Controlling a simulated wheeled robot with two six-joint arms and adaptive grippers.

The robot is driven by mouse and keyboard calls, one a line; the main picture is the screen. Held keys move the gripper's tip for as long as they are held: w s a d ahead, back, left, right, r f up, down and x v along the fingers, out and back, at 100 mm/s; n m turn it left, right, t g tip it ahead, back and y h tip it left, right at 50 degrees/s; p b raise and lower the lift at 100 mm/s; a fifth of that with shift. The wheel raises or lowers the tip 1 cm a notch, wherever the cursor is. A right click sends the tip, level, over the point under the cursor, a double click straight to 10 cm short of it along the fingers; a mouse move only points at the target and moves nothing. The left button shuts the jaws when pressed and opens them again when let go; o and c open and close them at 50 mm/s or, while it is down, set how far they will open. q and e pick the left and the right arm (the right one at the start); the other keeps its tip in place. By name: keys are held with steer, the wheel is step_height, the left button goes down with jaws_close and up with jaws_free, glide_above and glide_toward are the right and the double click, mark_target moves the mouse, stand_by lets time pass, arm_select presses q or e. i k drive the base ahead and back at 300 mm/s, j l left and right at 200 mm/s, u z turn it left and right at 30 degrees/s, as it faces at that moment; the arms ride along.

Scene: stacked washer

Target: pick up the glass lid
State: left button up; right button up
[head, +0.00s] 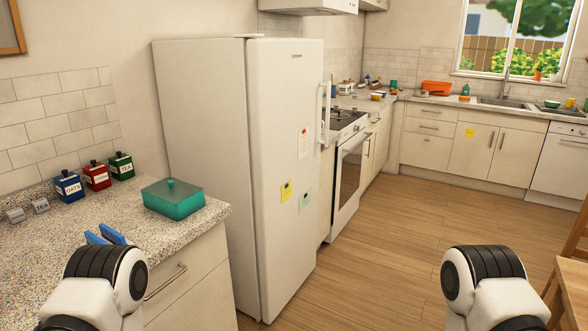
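A teal, see-through rectangular dish (172,204) stands near the right edge of the speckled counter on the left. Its top looks like a flat glass lid (178,190) with a small round knob, resting level on the dish. No other glass lid is clear in view. The two rounded white and black shapes at the bottom of the head view are parts of my own arms.
Blue, red and green canisters (97,176) stand behind the dish, left of it. The tall white fridge (285,180) stands just right of the counter. Wooden floor is open in the middle; a chair (570,255) is at right.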

mark_target(339, 113)
steer(key=i+z, duration=0.4)
steer(key=i, duration=0.2)
steer(key=i+j+z, duration=0.15)
steer(key=i+z, duration=0.2)
steer(key=i, duration=0.3)
steer(key=i+l+u, duration=0.4)
steer(key=i, duration=0.3)
steer(key=i+l+u, duration=0.45)
steer(key=i+l, duration=0.15)
steer(key=i+l+u, duration=0.4)
steer(key=i+l, duration=0.25)
steer(key=l, duration=0.2)
steer(key=u, duration=0.45)
steer(key=i+l+u, duration=0.15)
steer(key=l+u, duration=0.25)
steer(key=i+l+u, duration=0.1)
steer(key=l+u, duration=0.3)
steer(key=l, duration=0.2)
steer(key=l+u, duration=0.4)
steer(key=l, duration=0.1)
